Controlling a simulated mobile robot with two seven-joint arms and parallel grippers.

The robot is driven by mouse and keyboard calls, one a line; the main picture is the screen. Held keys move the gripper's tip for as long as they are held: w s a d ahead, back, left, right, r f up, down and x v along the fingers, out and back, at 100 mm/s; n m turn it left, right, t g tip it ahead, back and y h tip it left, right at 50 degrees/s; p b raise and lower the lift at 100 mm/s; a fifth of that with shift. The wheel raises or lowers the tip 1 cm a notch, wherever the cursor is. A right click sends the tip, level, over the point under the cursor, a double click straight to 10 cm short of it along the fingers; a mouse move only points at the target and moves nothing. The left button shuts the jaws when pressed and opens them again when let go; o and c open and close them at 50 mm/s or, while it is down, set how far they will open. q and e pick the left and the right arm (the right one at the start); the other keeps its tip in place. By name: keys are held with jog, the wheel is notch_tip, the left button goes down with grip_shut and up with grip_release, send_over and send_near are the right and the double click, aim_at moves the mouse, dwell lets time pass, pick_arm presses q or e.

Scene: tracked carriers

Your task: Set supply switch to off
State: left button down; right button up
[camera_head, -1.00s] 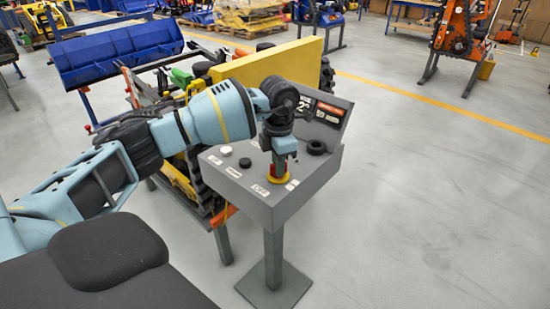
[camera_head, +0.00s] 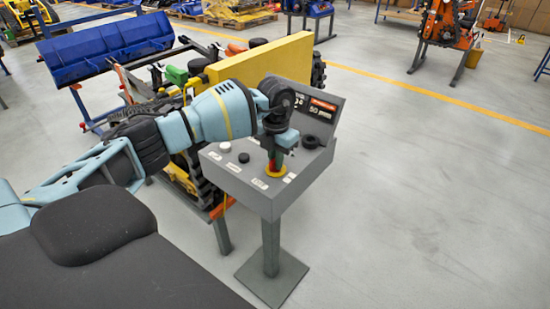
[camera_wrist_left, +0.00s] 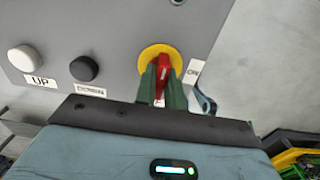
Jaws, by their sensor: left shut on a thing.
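The supply switch is a red knob (camera_wrist_left: 162,68) on a yellow disc (camera_wrist_left: 152,53), on the sloped top of a grey control box (camera_head: 235,182). My left gripper (camera_wrist_left: 161,92) is shut on the red knob, with a green finger on each side of it. The gripper also shows in the head view (camera_head: 275,160), above the yellow disc (camera_head: 276,171), and hides most of the knob there. A small white label (camera_wrist_left: 194,72) sits beside the disc; I cannot read it surely. My right gripper is not in view.
A white button (camera_wrist_left: 24,57) labelled UP and a black button (camera_wrist_left: 84,68) are on the same panel. A black round knob (camera_head: 310,142) is near the upright display (camera_head: 322,115). Tracked machinery with a yellow panel (camera_head: 265,62) stands behind. The floor to the right is clear.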

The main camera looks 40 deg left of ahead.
pick_arm(q)
jog(key=shift+w+r, duration=0.1)
jog(key=c, duration=1.5)
grip_release()
notch_tip(320, 180, up, 8)
jog(key=shift+f, duration=0.15)
